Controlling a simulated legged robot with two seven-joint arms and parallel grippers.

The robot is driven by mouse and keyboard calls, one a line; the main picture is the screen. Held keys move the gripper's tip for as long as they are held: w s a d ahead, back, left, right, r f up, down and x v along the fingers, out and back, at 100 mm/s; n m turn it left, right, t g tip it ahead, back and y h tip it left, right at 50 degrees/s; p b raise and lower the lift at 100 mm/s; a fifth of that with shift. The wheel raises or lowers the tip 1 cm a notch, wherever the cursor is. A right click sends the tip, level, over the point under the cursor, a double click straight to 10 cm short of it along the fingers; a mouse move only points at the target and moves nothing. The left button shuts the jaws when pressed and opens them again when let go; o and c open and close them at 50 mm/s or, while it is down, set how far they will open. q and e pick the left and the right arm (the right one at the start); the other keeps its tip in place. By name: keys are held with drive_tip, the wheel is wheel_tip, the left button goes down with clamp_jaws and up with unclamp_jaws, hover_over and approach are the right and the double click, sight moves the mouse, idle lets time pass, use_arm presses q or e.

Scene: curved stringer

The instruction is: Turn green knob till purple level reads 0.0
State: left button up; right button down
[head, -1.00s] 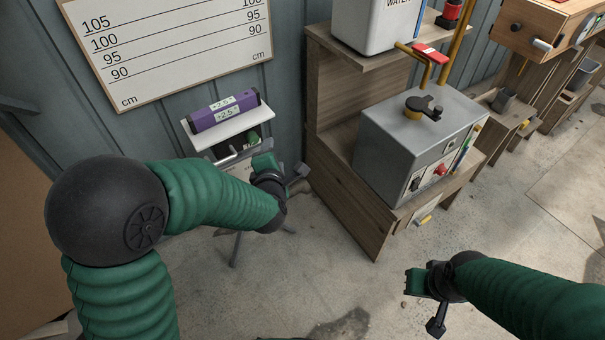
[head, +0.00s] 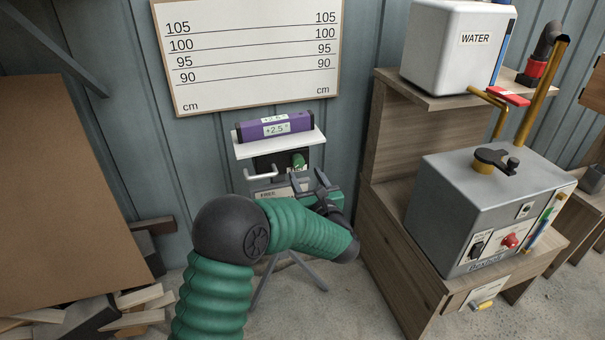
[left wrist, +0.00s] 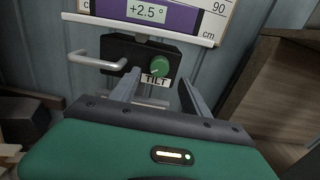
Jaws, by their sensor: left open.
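The purple level (head: 275,126) lies on a white shelf (head: 246,150) and its display reads +2.5°. It also shows in the left wrist view (left wrist: 180,14), again reading +2.5°. The green knob (head: 298,160) sits on a dark box under the shelf. In the left wrist view the knob (left wrist: 158,66) is above a TILT label (left wrist: 155,80). My left gripper (head: 322,180) is open and empty, just in front of and below the knob, apart from it. Its two fingers (left wrist: 158,86) point toward the box. My right gripper is out of view.
A metal handle (left wrist: 100,60) sticks out of the dark box left of the knob. A wooden bench (head: 385,250) with a grey machine (head: 460,200) stands close on the right. A height chart (head: 240,90) hangs above. Loose wood (head: 140,310) lies at lower left.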

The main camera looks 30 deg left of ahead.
sight(299, 165)
use_arm(q)
drive_tip(key=x, duration=0.5)
drive_tip(key=shift+b, duration=0.35)
drive_tip(key=shift+c, duration=0.4)
drive_tip(key=shift+s, duration=0.1)
clamp_jaws()
